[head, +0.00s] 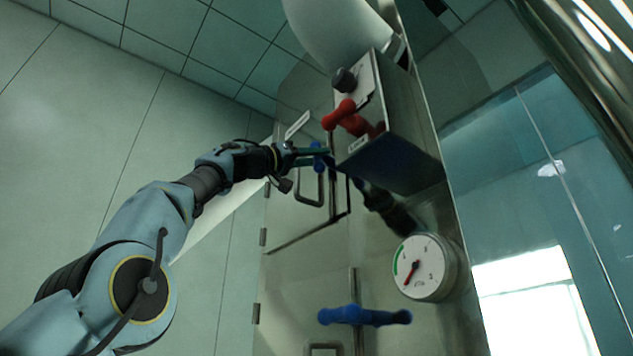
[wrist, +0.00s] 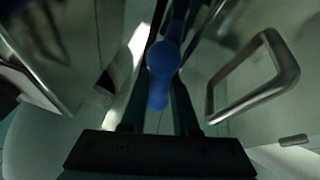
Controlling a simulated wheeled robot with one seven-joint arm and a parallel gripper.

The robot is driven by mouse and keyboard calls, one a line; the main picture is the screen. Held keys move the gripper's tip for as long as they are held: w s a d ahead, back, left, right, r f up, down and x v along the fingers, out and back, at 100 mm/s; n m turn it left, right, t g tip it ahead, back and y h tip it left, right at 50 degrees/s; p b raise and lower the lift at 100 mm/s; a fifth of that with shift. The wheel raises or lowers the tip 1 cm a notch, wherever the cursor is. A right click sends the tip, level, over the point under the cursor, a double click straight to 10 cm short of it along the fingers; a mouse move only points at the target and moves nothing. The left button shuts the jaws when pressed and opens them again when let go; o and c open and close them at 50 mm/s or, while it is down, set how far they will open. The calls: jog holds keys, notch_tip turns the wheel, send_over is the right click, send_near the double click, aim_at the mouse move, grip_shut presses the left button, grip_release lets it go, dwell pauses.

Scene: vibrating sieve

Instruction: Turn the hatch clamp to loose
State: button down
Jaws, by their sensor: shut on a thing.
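A blue clamp handle (wrist: 162,72) with a rounded end lies between the two fingers in the wrist view. My gripper (wrist: 157,108) is shut on it. In the head view my gripper (head: 322,153) reaches the steel cabinet front from the left. Only a small part of the blue handle (head: 318,163) shows there, behind the fingers. The handle sits beside the hatch's D-shaped steel pull (head: 321,188), which also appears at the right of the wrist view (wrist: 272,80). The clamp's pivot is hidden in the head view.
A steel box (head: 388,135) with a red lever (head: 350,119) and a dark knob (head: 344,80) juts out close to the right of my gripper. Below are a round gauge (head: 424,267) and a second blue clamp (head: 364,316). Open space lies left of the cabinet.

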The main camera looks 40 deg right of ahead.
jog(key=shift+m+g+y+p, duration=0.4)
jog(key=shift+m+g+p, duration=0.4)
jog(key=shift+m, duration=1)
jog(key=shift+g, duration=0.3)
jog(key=c, duration=0.7)
grip_release()
jog(key=b+v, duration=0.7)
jog(key=v, duration=0.3)
jog(key=shift+w+a+f, duration=0.1)
jog(key=shift+a+f, duration=0.05)
jog(key=shift+a, duration=0.2)
